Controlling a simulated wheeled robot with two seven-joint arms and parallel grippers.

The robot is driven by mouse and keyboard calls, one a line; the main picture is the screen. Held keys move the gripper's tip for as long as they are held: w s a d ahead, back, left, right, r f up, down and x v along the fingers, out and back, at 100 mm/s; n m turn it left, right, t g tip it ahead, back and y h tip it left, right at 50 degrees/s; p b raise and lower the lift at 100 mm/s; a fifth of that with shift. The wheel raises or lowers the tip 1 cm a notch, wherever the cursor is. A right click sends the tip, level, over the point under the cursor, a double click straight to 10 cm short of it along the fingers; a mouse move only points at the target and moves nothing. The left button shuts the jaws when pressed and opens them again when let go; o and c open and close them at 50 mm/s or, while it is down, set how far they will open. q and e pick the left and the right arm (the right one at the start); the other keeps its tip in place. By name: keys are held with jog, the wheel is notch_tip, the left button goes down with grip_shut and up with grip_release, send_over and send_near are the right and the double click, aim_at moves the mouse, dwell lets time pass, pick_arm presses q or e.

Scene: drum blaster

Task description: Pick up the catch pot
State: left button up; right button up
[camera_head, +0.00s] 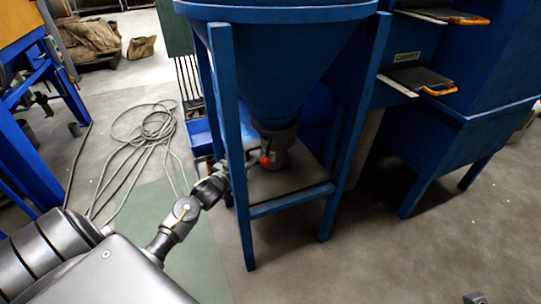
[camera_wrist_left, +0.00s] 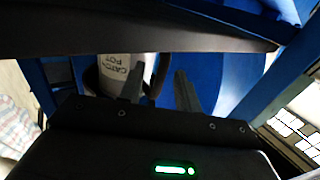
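The catch pot (camera_wrist_left: 117,68) is a pale cylinder with dark "CATCH POT" lettering in the left wrist view. A dark curved handle (camera_wrist_left: 161,75) shows at its side. My left gripper (camera_wrist_left: 159,82) is open, its two fingers apart, with the handle between or just beyond them; whether they touch it I cannot tell. In the head view my left gripper (camera_head: 238,168) reaches in under the blue hopper (camera_head: 280,65) from the left. The pot (camera_head: 278,155) shows there only in part, below the hopper's dark outlet.
Blue stand legs (camera_head: 232,150) and a low front bar (camera_head: 290,200) frame the space around the pot. A red knob (camera_head: 265,160) is close to my gripper. A blue cabinet (camera_head: 455,120) stands at right. Loose cable (camera_head: 150,130) lies on the floor at left.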

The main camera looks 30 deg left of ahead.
pick_arm(q)
jog(key=shift+w, duration=0.8)
jog(key=shift+c, duration=0.2)
grip_shut()
jog(key=shift+r, duration=0.1)
